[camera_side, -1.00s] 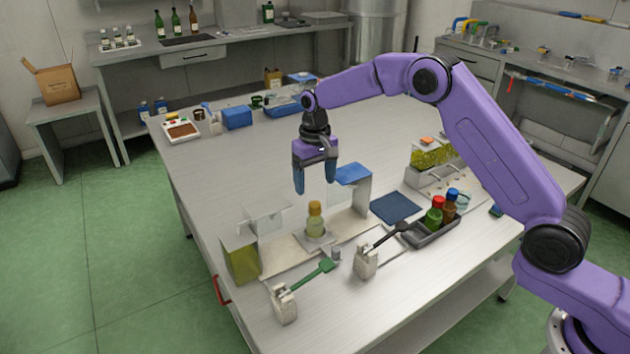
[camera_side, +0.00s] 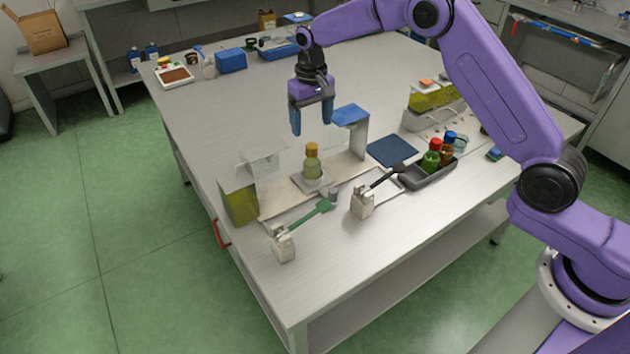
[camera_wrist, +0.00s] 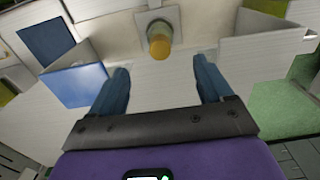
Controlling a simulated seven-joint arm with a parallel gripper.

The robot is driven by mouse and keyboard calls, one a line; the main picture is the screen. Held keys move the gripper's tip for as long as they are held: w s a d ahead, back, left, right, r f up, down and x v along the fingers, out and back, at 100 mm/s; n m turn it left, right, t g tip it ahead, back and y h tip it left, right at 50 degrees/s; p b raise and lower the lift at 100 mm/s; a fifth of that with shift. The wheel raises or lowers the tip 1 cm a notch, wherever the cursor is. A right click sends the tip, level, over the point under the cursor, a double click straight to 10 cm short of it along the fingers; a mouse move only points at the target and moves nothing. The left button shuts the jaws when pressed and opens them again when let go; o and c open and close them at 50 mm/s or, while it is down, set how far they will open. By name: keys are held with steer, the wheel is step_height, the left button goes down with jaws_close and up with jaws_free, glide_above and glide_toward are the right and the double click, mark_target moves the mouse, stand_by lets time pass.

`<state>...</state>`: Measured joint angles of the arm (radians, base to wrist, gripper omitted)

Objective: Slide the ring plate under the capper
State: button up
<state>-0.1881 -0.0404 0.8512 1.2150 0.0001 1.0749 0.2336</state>
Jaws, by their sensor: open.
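A small bottle (camera_side: 312,166) with a yellow cap stands upright on a pale square plate (camera_side: 298,181), likely the ring plate, on a light track. The plate also shows in the wrist view (camera_wrist: 176,18), with the yellow cap (camera_wrist: 159,45) seen from above. A blue-topped stand (camera_side: 351,114) rises right of the plate and an olive-and-clear stand (camera_side: 239,203) to its left. I cannot tell which is the capper. My gripper (camera_side: 312,128) is open and empty, pointing down above the bottle. It also shows in the wrist view (camera_wrist: 162,66).
A dark tray (camera_side: 420,183) of small bottles and a dark blue mat (camera_side: 392,151) lie to the right.

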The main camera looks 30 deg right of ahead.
stand_by(0.4)
steer(key=shift+s, duration=0.15)
steer(key=c, duration=0.5)
steer(key=r+n, duration=0.2)
glide_above(333, 190)
step_height(333, 190, down, 18)
steer(key=shift+r, duration=0.25)
jaws_close()
steer(key=d, duration=1.2)
steer(key=shift+d, duration=0.3)
